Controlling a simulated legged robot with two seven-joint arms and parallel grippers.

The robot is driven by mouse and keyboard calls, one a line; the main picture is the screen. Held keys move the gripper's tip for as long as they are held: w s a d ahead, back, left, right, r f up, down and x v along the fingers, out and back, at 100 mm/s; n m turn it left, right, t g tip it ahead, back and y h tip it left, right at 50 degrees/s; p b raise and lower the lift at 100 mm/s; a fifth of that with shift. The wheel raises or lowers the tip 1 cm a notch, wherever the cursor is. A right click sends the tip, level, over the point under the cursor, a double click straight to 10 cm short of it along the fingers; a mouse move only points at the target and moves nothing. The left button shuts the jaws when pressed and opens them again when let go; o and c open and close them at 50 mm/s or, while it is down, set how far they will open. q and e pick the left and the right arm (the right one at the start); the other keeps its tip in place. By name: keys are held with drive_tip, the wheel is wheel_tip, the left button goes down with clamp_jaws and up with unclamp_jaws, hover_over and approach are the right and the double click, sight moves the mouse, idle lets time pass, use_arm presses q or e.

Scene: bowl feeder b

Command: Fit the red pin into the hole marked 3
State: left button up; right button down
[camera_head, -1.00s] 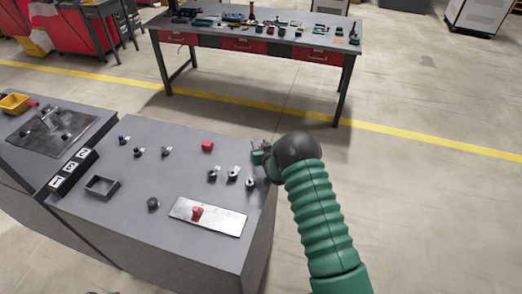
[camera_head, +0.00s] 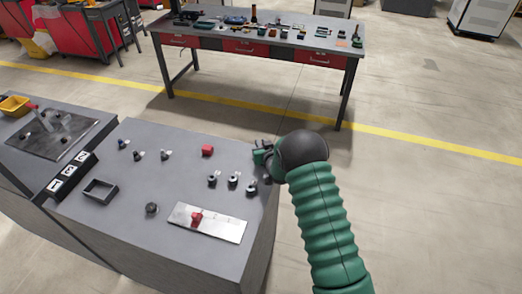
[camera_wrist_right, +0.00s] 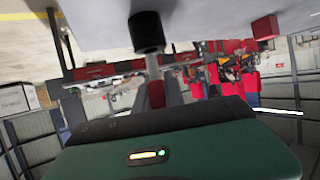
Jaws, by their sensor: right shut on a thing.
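My right gripper (camera_head: 263,157) is at the right edge of the grey cabinet top, partly hidden by my wrist. In the wrist view it is shut on a red piece (camera_wrist_right: 156,93), with a pale shaft beyond it lining up with a black cylinder (camera_wrist_right: 146,32). I cannot tell whether the shaft enters or touches that cylinder, or whether this piece is the red pin. My left gripper is out of view.
A red cube (camera_head: 207,150), several small dark fittings (camera_head: 213,180), a square black frame (camera_head: 100,190) and a silver plate (camera_head: 225,226) with a red knob (camera_head: 196,218) are on the cabinet top. A workbench (camera_head: 260,42) stands behind, across open floor.

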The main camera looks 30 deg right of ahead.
drive_tip(key=s+a+b, duration=0.1)
drive_tip(key=s+a, duration=0.2)
drive_tip(key=s, duration=0.1)
drive_tip(key=s+a+r+b, duration=0.1)
drive_tip(key=s+a, duration=0.2)
drive_tip(key=s, duration=0.1)
drive_tip(key=s+a+r, duration=0.1)
drive_tip(key=s+a, duration=0.2)
drive_tip(key=s, duration=0.1)
drive_tip(key=shift+s+a+b, duration=0.1)
drive_tip(key=shift+s+b, duration=0.25)
drive_tip(key=shift+b, duration=0.05)
drive_tip(key=shift+s+a+r, duration=0.15)
drive_tip(key=shift+s+r, duration=0.05)
drive_tip(key=shift+r, duration=0.05)
drive_tip(key=shift+r+p, duration=0.6)
drive_tip(key=shift+r, duration=0.1)
